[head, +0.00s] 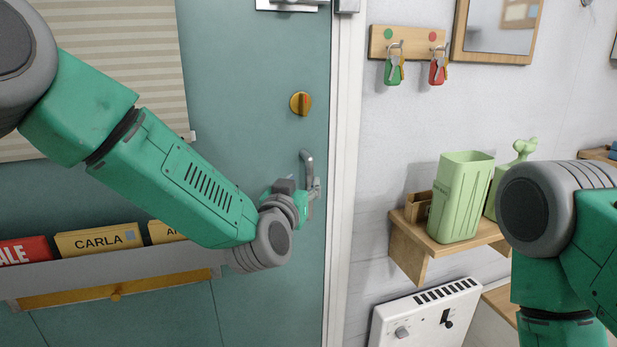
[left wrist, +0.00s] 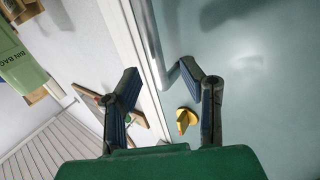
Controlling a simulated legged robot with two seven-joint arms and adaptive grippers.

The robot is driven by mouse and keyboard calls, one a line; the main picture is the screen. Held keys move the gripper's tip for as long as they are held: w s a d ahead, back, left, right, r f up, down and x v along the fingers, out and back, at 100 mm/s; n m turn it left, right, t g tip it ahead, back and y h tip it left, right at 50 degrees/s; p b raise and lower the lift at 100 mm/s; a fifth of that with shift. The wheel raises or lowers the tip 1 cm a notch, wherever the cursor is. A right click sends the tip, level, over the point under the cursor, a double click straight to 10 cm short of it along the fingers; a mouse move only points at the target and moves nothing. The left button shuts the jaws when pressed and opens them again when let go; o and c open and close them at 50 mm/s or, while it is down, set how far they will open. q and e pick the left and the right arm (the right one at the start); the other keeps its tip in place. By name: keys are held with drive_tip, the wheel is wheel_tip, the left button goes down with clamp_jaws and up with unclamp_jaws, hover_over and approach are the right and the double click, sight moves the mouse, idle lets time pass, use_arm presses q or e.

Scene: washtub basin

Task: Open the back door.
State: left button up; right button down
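The back door (head: 255,120) is a teal panel, shut against its white frame (head: 343,150) as far as I can see. Its grey lever handle (head: 308,165) is at the right edge, below a round brass knob (head: 300,103). My left gripper (head: 304,200) is at the handle's lower part, partly hidden by my wrist. In the left wrist view its two fingers (left wrist: 160,70) are spread apart. Part of the handle (left wrist: 172,76) shows near the right fingertip; I cannot tell if they touch. The yellow knob (left wrist: 185,121) shows there too. My right gripper is out of view.
A letter rack (head: 120,275) with named envelopes is fixed low on the door. To the right are a wooden shelf (head: 425,250) with a green bin (head: 460,195), a white heater (head: 425,315) and a key rack (head: 405,42). A metal fitting (head: 290,4) is at the door's top.

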sight(309, 178)
use_arm(q)
drive_tip(key=x, duration=0.2)
drive_tip(key=d+x, duration=0.1)
drive_tip(key=x, duration=0.1)
drive_tip(key=shift+s, duration=0.1)
drive_tip(key=shift+w+a, duration=0.1)
drive_tip(key=shift+w, duration=0.2)
drive_tip(key=shift+a, duration=0.35)
drive_tip(key=c, duration=0.7)
drive_tip(key=shift+d, duration=0.3)
clamp_jaws()
